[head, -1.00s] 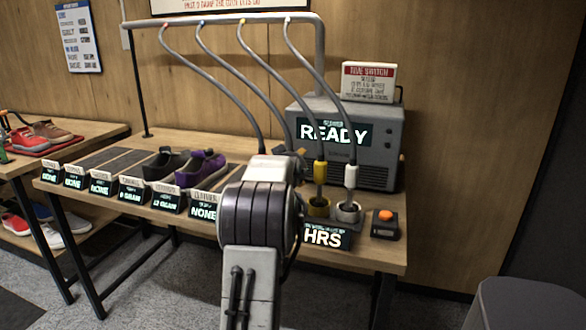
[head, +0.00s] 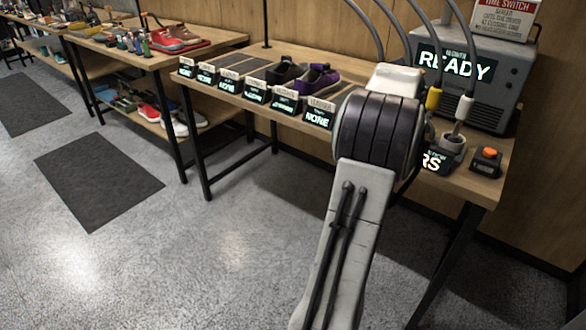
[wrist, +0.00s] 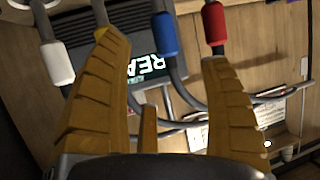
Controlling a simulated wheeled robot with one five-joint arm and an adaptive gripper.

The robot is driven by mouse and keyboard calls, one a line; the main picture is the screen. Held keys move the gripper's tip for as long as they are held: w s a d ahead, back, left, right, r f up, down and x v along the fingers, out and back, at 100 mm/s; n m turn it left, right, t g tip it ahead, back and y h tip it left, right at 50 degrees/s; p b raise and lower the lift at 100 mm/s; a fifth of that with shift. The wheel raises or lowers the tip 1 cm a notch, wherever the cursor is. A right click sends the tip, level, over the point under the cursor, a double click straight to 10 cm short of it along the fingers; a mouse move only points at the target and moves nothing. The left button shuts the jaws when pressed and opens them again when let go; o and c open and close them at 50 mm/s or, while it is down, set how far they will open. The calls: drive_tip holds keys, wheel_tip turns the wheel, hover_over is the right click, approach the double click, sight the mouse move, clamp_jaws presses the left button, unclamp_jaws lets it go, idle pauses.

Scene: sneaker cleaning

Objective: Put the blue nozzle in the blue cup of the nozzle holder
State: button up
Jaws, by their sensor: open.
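In the wrist view the blue nozzle (wrist: 163,35) hangs on its grey hose, between the two orange fingers of my gripper (wrist: 164,52) as seen in the picture. The fingers are spread and neither visibly touches it; its depth relative to the tips is unclear. The red nozzle (wrist: 214,27) shows just past the right fingertip. In the head view the arm hides my gripper and the blue nozzle. A grey cup (head: 453,143) of the nozzle holder shows below the white nozzle (head: 465,107). The blue cup is not visible.
The yellow nozzle (head: 433,99) is beside the white one. A grey machine (head: 490,100) reading READY stands behind them. A small box with an orange button (head: 487,160) sits at the table's right end. Shoes (head: 316,80) and label stands (head: 284,102) are to the left.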

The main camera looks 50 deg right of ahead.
drive_tip(key=w+a+f+n+t+y, duration=0.3)
drive_tip(key=w+a+n+y, duration=0.1)
drive_tip(key=w+a, duration=1.2)
drive_tip(key=a+f+n+y, duration=0.2)
drive_tip(key=a, duration=1)
drive_tip(key=a+f+n+y, duration=0.2)
drive_tip(key=a+y, duration=0.1)
drive_tip(key=a, duration=0.8)
drive_tip(key=s+a+f+n+g+y, duration=0.2)
drive_tip(key=s+a+f+n, duration=0.1)
drive_tip(key=s+a, duration=0.5)
drive_tip(key=s+a+f+n+g+y, duration=0.2)
drive_tip(key=s+a+f, duration=0.4)
drive_tip(key=a, duration=0.9)
drive_tip(key=shift+s+n, duration=0.9)
drive_tip(key=shift+s, duration=0.3)
drive_tip(key=w+p+v, duration=0.2)
drive_tip(key=p+v, duration=0.5)
drive_tip(key=v, duration=0.1)
drive_tip(key=w+r+p+v, duration=0.1)
drive_tip(key=w+p+v, duration=0.1)
drive_tip(key=p+v, duration=0.6)
drive_tip(key=shift+t, duration=0.3)
